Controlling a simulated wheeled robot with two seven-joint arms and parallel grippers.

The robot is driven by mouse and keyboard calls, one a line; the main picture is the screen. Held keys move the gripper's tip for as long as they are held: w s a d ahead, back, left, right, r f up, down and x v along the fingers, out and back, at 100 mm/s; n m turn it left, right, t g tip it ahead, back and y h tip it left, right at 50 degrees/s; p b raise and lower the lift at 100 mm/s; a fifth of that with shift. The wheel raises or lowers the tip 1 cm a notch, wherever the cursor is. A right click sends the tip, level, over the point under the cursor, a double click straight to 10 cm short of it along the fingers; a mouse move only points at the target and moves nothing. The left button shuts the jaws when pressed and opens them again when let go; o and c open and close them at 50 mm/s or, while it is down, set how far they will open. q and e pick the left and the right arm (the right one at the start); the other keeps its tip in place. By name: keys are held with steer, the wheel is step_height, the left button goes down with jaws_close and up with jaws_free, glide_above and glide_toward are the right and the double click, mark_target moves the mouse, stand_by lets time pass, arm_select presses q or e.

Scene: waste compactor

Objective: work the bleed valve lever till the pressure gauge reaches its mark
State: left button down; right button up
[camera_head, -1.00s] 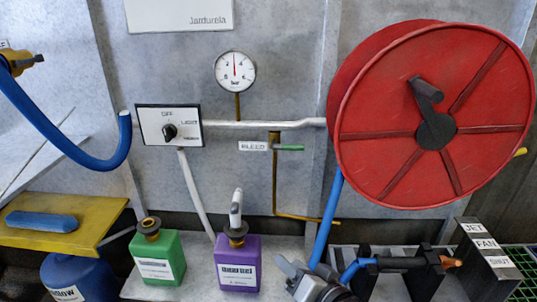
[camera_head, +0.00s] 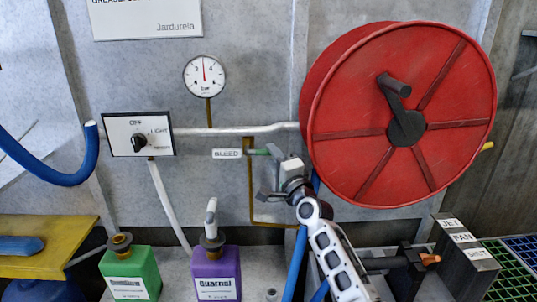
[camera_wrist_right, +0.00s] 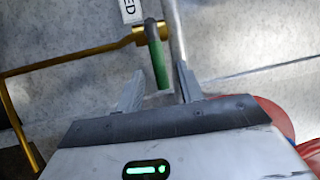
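The bleed valve lever is a short green handle (camera_head: 259,152) on a brass pipe, just right of the BLEED label (camera_head: 227,154). It points sideways to the right in the head view. The round white pressure gauge (camera_head: 200,76) stands above on a brass stem, its red needle pointing about straight up. My right gripper (camera_head: 266,173) is at the lever's right end. In the wrist view the open right gripper (camera_wrist_right: 160,82) has the tip of the green lever (camera_wrist_right: 158,68) between its fingers, with gaps either side. My left gripper is out of view.
A big red hose reel (camera_head: 335,110) stands right of the gripper. A switch box (camera_head: 115,140) and white pipe (camera_head: 235,131) are on the wall. Green (camera_head: 130,265) and purple (camera_head: 216,265) bottles stand below left. A nozzle stand (camera_head: 450,255) is lower right.

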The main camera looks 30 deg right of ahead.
mark_target(263, 150)
steer(key=shift+w+d+r, duration=0.1)
steer(key=shift+w+r, duration=0.1)
steer(key=shift+w, duration=0.95)
steer(key=shift+w+r, duration=0.1)
steer(key=shift+w, duration=0.35)
